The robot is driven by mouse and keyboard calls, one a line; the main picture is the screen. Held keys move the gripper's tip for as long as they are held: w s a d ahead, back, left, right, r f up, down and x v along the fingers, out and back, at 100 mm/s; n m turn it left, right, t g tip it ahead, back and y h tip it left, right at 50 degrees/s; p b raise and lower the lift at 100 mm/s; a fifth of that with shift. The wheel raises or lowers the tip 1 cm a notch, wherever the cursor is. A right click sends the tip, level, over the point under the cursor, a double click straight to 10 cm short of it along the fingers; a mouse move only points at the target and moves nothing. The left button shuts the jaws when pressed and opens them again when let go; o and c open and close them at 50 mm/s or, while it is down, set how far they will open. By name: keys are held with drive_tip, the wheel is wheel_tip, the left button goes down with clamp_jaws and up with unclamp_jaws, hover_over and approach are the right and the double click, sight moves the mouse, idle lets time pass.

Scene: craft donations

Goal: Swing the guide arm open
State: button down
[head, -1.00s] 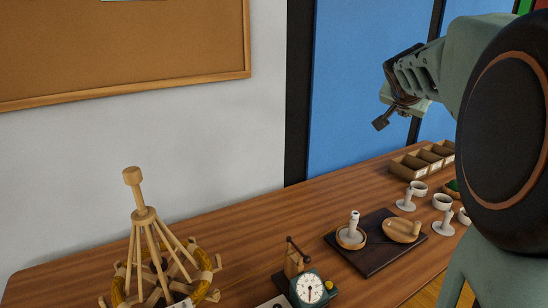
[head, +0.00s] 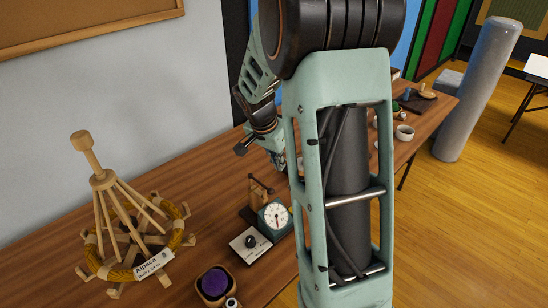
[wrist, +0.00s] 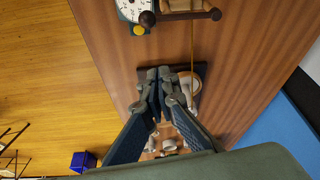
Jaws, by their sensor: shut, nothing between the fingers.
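A small yarn meter with a white dial (head: 275,216) in a teal case stands near the table's front edge. Beside it is a wooden block (head: 257,204) carrying a dark rod with a ball end, apparently the guide arm (head: 262,186). In the wrist view the dark rod (wrist: 181,16) lies across the top edge, with part of the dial (wrist: 131,9) to its left. My gripper (wrist: 157,76) is shut and empty, apart from the rod and above the table.
A wooden yarn swift (head: 103,178) with an "Alpaca" tag stands at left. A box with a purple ball (head: 215,283) is at the front. Below my fingers in the wrist view is a dark board (wrist: 143,74) with wooden pieces. White cups (head: 404,132) stand farther right.

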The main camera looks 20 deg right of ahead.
sight(261, 184)
drive_tip(key=f, duration=0.1)
drive_tip(key=a+f, duration=0.1)
drive_tip(key=f, duration=0.1)
drive_tip(key=s+a+f+p, duration=0.1)
drive_tip(key=f, duration=0.1)
drive_tip(key=shift+f, duration=0.2)
drive_tip(key=shift+f+b, duration=0.1)
drive_tip(key=shift+b, duration=0.35)
